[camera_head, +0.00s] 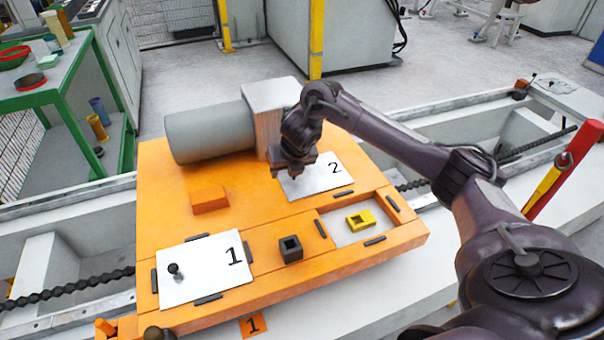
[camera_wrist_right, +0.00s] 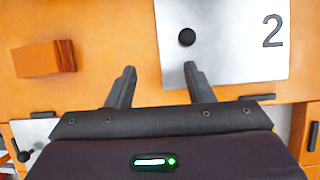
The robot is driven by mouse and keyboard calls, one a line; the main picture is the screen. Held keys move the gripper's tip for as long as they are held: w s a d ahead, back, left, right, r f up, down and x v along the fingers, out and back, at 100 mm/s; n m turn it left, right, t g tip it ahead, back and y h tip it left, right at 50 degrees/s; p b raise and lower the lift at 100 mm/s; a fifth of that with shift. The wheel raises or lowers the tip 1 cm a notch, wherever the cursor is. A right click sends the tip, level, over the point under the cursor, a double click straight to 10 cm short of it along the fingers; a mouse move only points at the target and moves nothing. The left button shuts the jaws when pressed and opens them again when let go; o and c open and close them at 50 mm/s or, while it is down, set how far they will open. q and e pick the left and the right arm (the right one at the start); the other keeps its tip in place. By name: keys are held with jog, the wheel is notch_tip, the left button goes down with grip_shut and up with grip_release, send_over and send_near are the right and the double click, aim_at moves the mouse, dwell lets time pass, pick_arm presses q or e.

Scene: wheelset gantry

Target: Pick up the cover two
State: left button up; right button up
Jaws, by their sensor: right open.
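Cover two (camera_head: 318,177), a white plate marked 2, lies on the orange platform behind the open recess. It also shows at the upper right of the right wrist view (camera_wrist_right: 235,60), with its round black knob (camera_wrist_right: 187,37). My right gripper (camera_head: 297,172) is over the left part of the cover. In the right wrist view the right gripper (camera_wrist_right: 158,72) is open and empty, with its fingers pointing towards the platform; the knob is beyond the right fingertip, not between the fingers. In the head view the gripper hides the knob. My left gripper is not in view.
Cover one (camera_head: 205,270) with its black knob lies at the front left of the orange platform (camera_head: 165,205). An orange block (camera_head: 210,200), a dark square socket (camera_head: 291,248) and a yellow part (camera_head: 360,220) in the recess are nearby.

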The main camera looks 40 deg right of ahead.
aim_at(313, 170)
jog(key=shift+n+g, duration=0.3)
jog(key=shift+g, duration=0.1)
jog(key=d, duration=0.4)
jog(key=shift+w+r, duration=0.2)
jog(key=shift+r, duration=0.05)
jog(key=x, duration=0.3)
jog(key=b+x, duration=0.1)
jog(key=x, duration=0.2)
jog(key=shift+w+d+f, duration=0.15)
jog(key=shift+w+f, duration=0.1)
jog(key=shift+w, duration=0.15)
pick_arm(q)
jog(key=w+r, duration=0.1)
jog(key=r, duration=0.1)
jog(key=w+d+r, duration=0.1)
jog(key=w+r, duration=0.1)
pick_arm(e)
jog(key=shift+r+h, duration=0.1)
jog(key=shift+h, duration=0.2)
grip_shut()
